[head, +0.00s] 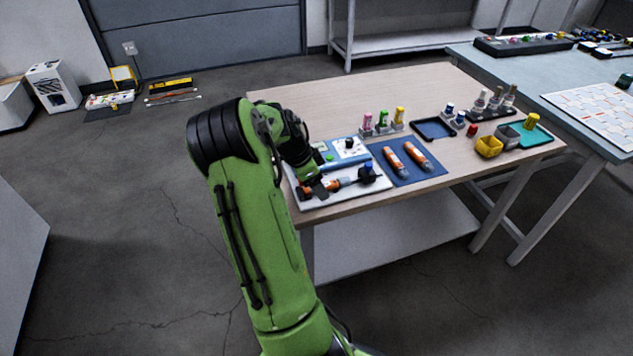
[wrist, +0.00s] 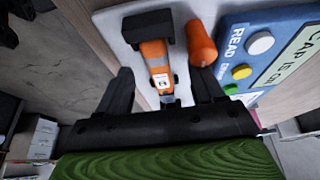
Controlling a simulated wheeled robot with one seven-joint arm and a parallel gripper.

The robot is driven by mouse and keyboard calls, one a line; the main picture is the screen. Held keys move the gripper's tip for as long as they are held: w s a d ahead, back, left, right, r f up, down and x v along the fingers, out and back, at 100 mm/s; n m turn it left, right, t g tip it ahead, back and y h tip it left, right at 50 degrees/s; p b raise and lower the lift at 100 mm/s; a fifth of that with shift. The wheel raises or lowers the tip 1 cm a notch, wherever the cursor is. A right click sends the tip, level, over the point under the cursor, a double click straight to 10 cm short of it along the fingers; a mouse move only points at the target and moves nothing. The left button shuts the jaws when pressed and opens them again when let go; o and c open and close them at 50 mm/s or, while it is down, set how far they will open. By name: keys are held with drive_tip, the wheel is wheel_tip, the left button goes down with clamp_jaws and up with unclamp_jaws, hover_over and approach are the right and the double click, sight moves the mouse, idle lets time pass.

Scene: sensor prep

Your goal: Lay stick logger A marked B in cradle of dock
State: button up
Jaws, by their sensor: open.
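The label's mark is too small to read surely. My gripper (wrist: 163,82) is open, one finger either side of the logger's lower end, with gaps showing. In the head view my gripper (head: 314,180) is over the dock board (head: 322,199), partly hidden by my arm. Two more orange loggers, left (head: 397,161) and right (head: 417,154), lie on a blue mat (head: 428,171).
A rounded orange piece (wrist: 201,43) stands close to the right finger. Beside it is a blue READ panel (wrist: 234,51) with coloured buttons.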

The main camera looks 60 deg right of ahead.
drive_tip(key=shift+r+p, duration=0.55)
drive_tip(key=shift+r, duration=0.2)
drive_tip(key=shift+r+p, duration=2.15)
drive_tip(key=shift+r, duration=0.8)
drive_tip(key=shift+f, duration=0.1)
drive_tip(key=w+a+r+n+t+y+p, duration=0.1)
drive_tip(key=w+a+r+n+t+p, duration=0.25)
drive_tip(key=a+r+n, duration=0.45)
drive_tip(key=w+a+r+n+t+p, duration=0.2)
drive_tip(key=w+a+r+n, duration=0.15)
drive_tip(key=a+r, duration=0.75)
drive_tip(key=s+a+r+n+t+p, duration=0.1)
drive_tip(key=s+a+r+n+p, duration=0.1)
drive_tip(key=a+n, duration=0.3)
drive_tip(key=s+a+r+n+t+y+p, duration=0.1)
drive_tip(key=s+a+n, duration=0.3)
drive_tip(key=a, duration=0.6)
drive_tip(key=s+a+r+n+t+y+p, duration=0.1)
drive_tip(key=s+a+r+n+p, duration=0.1)
drive_tip(key=s+a+r+n, duration=0.2)
drive_tip(key=a+n, duration=0.2)
drive_tip(key=a, duration=0.1)
drive_tip(key=shift+a+p, duration=0.15)
drive_tip(key=shift+p, duration=0.25)
